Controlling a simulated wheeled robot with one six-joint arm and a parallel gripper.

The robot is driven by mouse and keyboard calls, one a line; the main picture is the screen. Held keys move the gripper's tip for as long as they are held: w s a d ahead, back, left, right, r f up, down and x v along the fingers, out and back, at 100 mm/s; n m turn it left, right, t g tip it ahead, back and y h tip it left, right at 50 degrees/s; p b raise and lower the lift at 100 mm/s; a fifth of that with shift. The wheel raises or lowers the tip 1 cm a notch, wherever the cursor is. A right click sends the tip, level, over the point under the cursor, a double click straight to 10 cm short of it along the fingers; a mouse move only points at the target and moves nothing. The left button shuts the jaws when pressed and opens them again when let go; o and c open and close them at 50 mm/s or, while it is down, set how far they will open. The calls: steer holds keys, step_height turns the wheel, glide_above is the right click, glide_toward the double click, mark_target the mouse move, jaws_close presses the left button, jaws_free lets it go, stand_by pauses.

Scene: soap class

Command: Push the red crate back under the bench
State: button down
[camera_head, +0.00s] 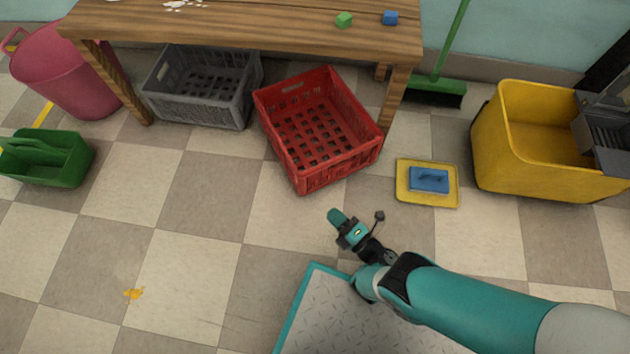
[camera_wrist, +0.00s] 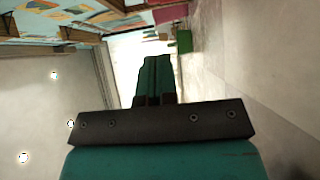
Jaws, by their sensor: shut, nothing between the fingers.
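The red crate (camera_head: 340,162) is empty and stands on the tiled floor, turned at an angle. Its back end is at the front edge of the wooden bench (camera_head: 250,35), and most of it sticks out in front. My gripper (camera_head: 335,216) is shut and empty, in front of the crate's near right side and apart from it. In the wrist view the shut fingers (camera_wrist: 154,70) point away from the camera; I cannot make out the red crate there.
A grey crate (camera_head: 198,115) stands under the bench, left of the red one. A yellow tray with a blue sponge (camera_head: 428,180) lies to the right, beside a yellow bucket (camera_head: 530,170). A green caddy (camera_head: 50,165) and pink bin (camera_head: 65,75) are at left. Floor in front is mostly clear.

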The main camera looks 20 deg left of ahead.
mark_target(306, 177)
steer(key=b+x, duration=0.3)
steer(key=b, duration=0.1)
steer(key=w+b+x, duration=0.1)
steer(key=b+x, duration=0.3)
steer(key=b, duration=0.1)
steer(key=b+x, duration=0.4)
steer(key=b, duration=0.1)
steer(key=shift+w+d+f, duration=0.35)
steer(key=shift+w+d, duration=0.05)
steer(key=shift+d, duration=0.05)
steer(key=shift+w+a+r+b, duration=0.1)
steer(key=shift+w+r+b, duration=0.25)
steer(key=shift+b, duration=0.65)
steer(key=shift+w, duration=0.1)
